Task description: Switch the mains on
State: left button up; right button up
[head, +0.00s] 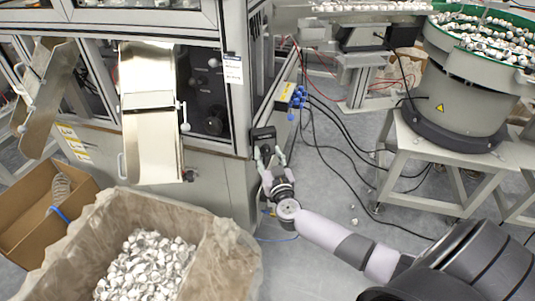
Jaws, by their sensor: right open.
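A small black box (263,134) on the front corner post of the machine looks like the mains switch. Its handle and setting are too small to make out. My right gripper (269,153) is just below and in front of this box, with its two fingers apart and pointing up at it. I cannot tell whether the fingertips touch the box. Nothing shows between the fingers. My left gripper is not in view.
A yellow unit (285,96) with blue connectors and black cables sits just right of the box. A lined bin (228,237) of caps and a cardboard box (22,222) stand at left. A bowl feeder (465,100) stands on a frame at right. Cables cross the floor.

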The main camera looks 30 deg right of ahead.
jog(key=shift+w+d, duration=0.25)
jog(key=shift+w, duration=0.4)
jog(key=shift+c, duration=0.5)
grip_shut()
